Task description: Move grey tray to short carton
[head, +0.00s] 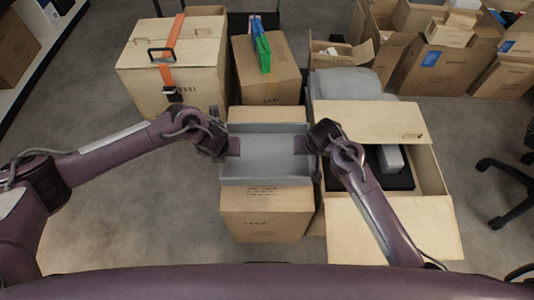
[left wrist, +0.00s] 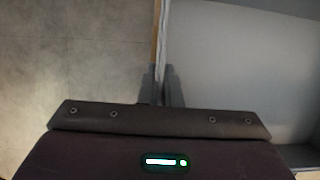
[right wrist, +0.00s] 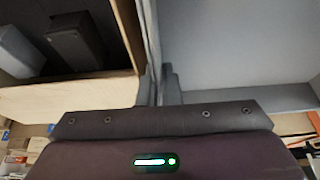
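The grey tray (head: 262,165) is at the middle of the head view, level, over a closed brown carton (head: 266,215). I cannot tell whether it rests on that carton or hangs just above it. My left gripper (head: 233,146) is at the tray's left wall, fingers close on both sides of it; the tray (left wrist: 240,80) fills the right of the left wrist view. My right gripper (head: 302,145) is at the right wall in the same way; the tray (right wrist: 235,50) also shows in the right wrist view. Both grippers look shut on the walls.
An open carton (head: 390,215) with a black insert stands close on the right. A large carton with an orange strap (head: 172,60) and a carton bearing a green item (head: 268,75) stand behind. Several cartons crowd the back right. Floor is clear at left.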

